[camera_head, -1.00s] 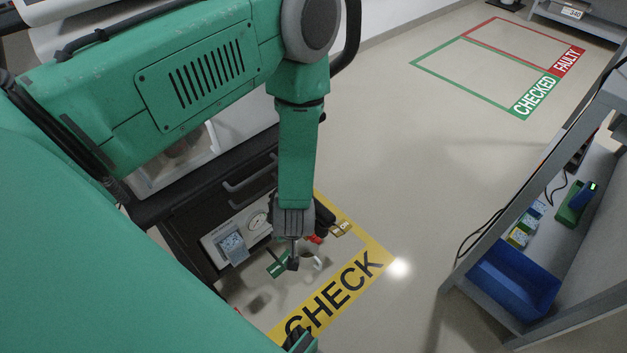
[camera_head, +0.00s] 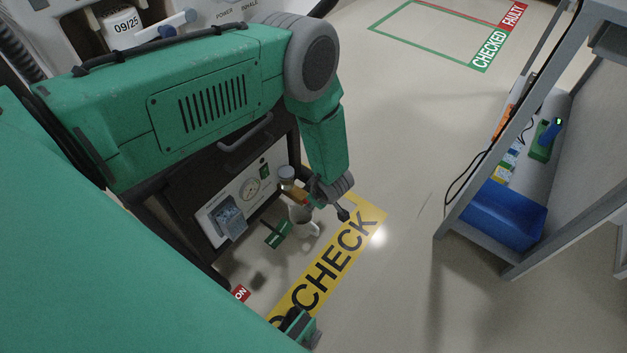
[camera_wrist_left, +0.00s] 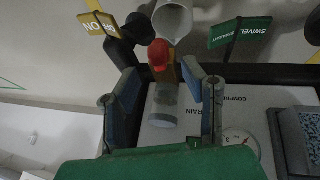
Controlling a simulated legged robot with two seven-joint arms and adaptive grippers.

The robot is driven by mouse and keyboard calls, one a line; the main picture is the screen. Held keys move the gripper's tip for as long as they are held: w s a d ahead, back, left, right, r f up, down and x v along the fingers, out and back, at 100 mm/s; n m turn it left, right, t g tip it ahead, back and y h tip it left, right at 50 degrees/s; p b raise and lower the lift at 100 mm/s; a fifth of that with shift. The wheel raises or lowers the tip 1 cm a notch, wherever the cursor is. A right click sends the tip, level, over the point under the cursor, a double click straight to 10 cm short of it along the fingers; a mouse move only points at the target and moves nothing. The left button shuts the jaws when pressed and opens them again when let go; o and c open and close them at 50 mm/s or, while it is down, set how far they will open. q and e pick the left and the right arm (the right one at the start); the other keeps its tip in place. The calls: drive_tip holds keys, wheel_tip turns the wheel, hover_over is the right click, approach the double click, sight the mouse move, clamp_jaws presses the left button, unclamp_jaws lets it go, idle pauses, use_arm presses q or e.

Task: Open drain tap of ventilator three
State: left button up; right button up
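A ventilator's lower panel (camera_head: 215,215) with a round gauge (camera_head: 251,188) is at centre left in the head view. A pale cylindrical bowl (camera_head: 287,174) and an orange-brown tap body (camera_head: 299,194) stick out beside it. In the left wrist view the bowl (camera_wrist_left: 164,105) and a red knob (camera_wrist_left: 159,53) appear between the fingers. A white cup (camera_head: 302,221) is close to the tap. My left gripper (camera_wrist_left: 162,88) is open around this area, with no clear contact; its fingers are partly hidden in the head view.
Green swivel tag (camera_head: 278,235) and yellow tag (camera_wrist_left: 98,24) hang near the cup. A yellow CHECK strip (camera_head: 335,262) marks the floor. A grey shelf (camera_head: 470,195) with a blue bin (camera_head: 503,215) stands right. Floor between is clear.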

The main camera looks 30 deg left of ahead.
use_arm(q)
drive_tip(key=shift+b+x, duration=0.3)
drive_tip(key=shift+x, duration=0.65)
drive_tip(key=shift+w+d+f, duration=0.1)
drive_tip(key=shift+d+f, duration=0.05)
drive_tip(key=shift+f, duration=0.15)
drive_tip(key=shift+w+d+f+b, duration=0.15)
drive_tip(key=shift+f+b, duration=0.1)
drive_tip(key=shift+b, duration=0.1)
drive_tip(key=shift+a, duration=0.3)
drive_tip(key=shift+a+f, duration=0.15)
clamp_jaws()
use_arm(e)
drive_tip(key=shift+d+f, duration=0.15)
drive_tip(key=shift+f, duration=0.35)
drive_tip(key=shift+d+f, duration=0.15)
drive_tip(key=shift+f, duration=0.35)
use_arm(q)
drive_tip(key=shift+d, duration=0.3)
use_arm(e)
drive_tip(key=shift+d, duration=0.1)
